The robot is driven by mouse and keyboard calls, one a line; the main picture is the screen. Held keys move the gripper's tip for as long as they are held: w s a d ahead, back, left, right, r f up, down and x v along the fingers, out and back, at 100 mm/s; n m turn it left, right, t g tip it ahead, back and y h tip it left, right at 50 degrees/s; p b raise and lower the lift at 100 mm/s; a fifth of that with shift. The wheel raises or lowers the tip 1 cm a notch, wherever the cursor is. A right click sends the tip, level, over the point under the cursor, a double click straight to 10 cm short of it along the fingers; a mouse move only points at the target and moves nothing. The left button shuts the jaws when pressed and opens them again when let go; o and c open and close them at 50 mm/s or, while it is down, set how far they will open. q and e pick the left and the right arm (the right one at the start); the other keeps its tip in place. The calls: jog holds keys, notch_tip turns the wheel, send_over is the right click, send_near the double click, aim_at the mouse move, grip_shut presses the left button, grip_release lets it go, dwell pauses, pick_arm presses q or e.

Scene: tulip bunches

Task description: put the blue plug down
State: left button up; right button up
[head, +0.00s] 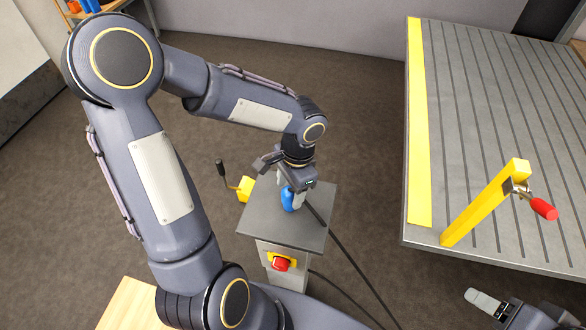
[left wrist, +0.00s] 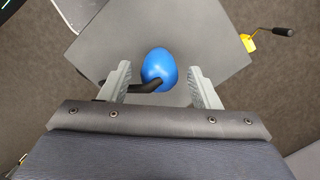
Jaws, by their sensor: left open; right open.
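The blue plug (head: 288,199) stands on the small grey pedestal top (head: 262,222) in the head view, with a black cable running off to the right. My left gripper (head: 287,194) is right above and around it, its fingers on either side. In the left wrist view the blue plug (left wrist: 159,68) lies between the two open fingers (left wrist: 158,90), with gaps on both sides. My right gripper (head: 490,305) is at the bottom right of the head view, open and empty, far from the plug.
A red button (head: 281,264) sits on the pedestal's front. A yellow clamp part with a black handle (head: 245,189) is at the pedestal's left. A slotted grey table (head: 500,130) with a yellow post (head: 485,205) and red-handled clamp (head: 543,208) stands at the right.

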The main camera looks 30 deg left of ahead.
pick_arm(q)
notch_tip(320, 180, up, 9)
jog(key=w, duration=0.1)
jog(key=s+r+n+t+h, duration=0.3)
jog(key=s+n+t, duration=0.4)
jog(key=s, duration=0.6)
jog(key=shift+d+n+h, duration=0.45)
jog(key=shift+n+h, duration=0.05)
jog(key=shift+h, duration=0.4)
